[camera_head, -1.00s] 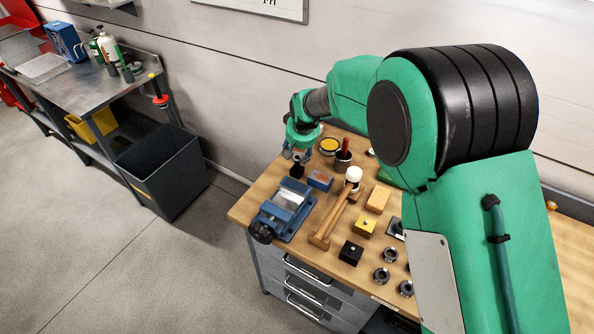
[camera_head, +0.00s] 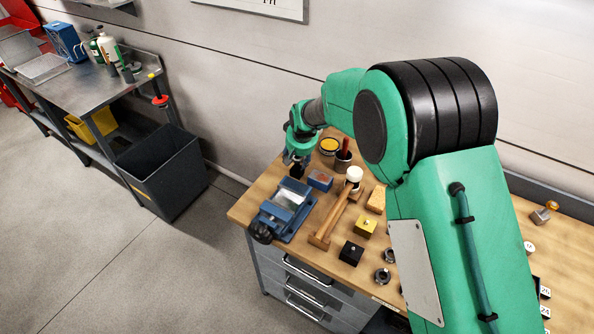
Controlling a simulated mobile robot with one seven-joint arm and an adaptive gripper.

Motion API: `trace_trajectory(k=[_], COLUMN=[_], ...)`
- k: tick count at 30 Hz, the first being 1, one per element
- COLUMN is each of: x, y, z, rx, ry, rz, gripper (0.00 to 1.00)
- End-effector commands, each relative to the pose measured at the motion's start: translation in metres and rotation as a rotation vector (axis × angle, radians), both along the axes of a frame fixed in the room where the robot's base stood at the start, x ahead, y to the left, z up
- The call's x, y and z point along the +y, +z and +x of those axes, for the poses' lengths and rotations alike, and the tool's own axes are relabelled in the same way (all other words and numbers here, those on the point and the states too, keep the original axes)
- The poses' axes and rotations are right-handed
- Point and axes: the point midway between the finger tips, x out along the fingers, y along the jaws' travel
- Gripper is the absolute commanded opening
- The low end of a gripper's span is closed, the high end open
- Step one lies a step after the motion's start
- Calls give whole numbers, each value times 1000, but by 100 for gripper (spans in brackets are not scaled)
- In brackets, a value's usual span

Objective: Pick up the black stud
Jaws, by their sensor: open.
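A small dark object, which looks like the black stud (camera_head: 298,172), stands on the wooden bench top behind the blue vise, partly hidden by my gripper. My gripper (camera_head: 297,161) points down right over it, with the fingers open at its upper part. I cannot tell whether the fingers touch it.
The blue vise (camera_head: 285,208) is just in front, and a blue and red box (camera_head: 320,180) is close on the right. A black block (camera_head: 351,252) stands farther forward.

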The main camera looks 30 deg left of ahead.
Motion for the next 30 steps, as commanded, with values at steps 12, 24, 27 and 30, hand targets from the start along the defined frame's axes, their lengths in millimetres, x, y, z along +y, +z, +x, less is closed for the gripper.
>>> trace_trajectory(k=[12,24,27,30], x=[0,0,1,0], y=[0,2,1,2], z=[0,1,1,0], rx=[0,-1,-1,-1], ry=[0,0,0,0], rz=[0,1,1,1], gripper=[38,0,0,0])
